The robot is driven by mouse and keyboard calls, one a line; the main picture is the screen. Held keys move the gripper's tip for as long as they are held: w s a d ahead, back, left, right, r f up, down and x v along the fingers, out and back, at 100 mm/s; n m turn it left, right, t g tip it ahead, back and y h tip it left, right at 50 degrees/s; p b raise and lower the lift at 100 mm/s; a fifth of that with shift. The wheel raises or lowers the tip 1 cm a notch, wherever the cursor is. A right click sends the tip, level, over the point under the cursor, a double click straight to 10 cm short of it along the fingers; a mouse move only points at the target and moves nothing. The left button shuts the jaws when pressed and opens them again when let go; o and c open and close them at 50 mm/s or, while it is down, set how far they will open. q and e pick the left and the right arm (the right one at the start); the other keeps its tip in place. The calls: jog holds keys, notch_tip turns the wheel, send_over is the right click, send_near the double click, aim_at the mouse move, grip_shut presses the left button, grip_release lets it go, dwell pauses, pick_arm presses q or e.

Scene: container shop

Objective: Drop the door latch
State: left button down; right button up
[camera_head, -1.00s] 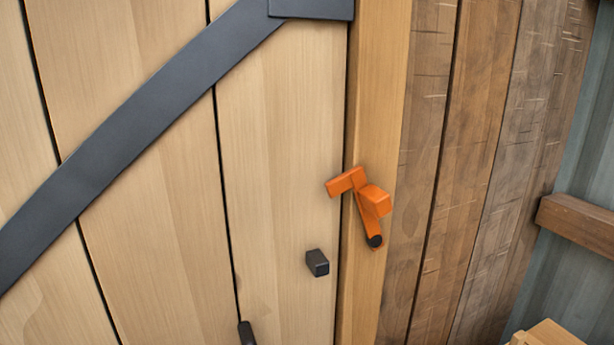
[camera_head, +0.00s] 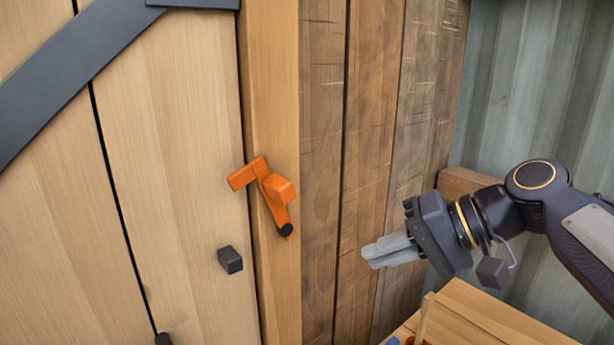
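The orange door latch (camera_head: 268,193) is on the light wooden door post (camera_head: 273,90). It is tilted up from a dark pivot at its lower end, and its hooked top reaches left over the door's edge. A small dark block (camera_head: 230,260), apart from the latch, sticks out of the door (camera_head: 170,160) below and left of it. My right gripper (camera_head: 364,258) is to the right of the latch, pointing left, apart from it. Its grey fingers appear close together with nothing seen between them; the gap cannot be made out. My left gripper is out of view.
A dark diagonal brace (camera_head: 70,75) crosses the door's upper left. Dark wall planks (camera_head: 370,130) stand right of the post. A wooden table or box (camera_head: 480,315) with small items is at the lower right, below my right arm. A corrugated wall (camera_head: 535,90) is behind.

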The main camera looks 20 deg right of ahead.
jog(key=w+d+r+y, duration=0.1)
jog(key=r, duration=0.3)
jog(key=w+d+r+n+y, duration=0.1)
jog(key=w+r, duration=0.1)
jog(key=r, duration=0.2)
jog(key=w+d+r+y, duration=0.1)
jog(key=w+r+y, duration=0.1)
jog(key=r, duration=0.2)
jog(key=shift+d+r+n, duration=0.2)
jog(key=shift+r+n, duration=0.1)
jog(key=shift+n, duration=0.1)
grip_shut()
jog(key=shift+d+r, duration=0.1)
jog(key=shift+r, duration=0.4)
jog(key=s+a+p+x, duration=0.1)
jog(key=s+x, duration=0.1)
jog(key=x, duration=1.1)
jog(key=shift+s+f+p, duration=0.3)
jog(key=shift+s, duration=0.1)
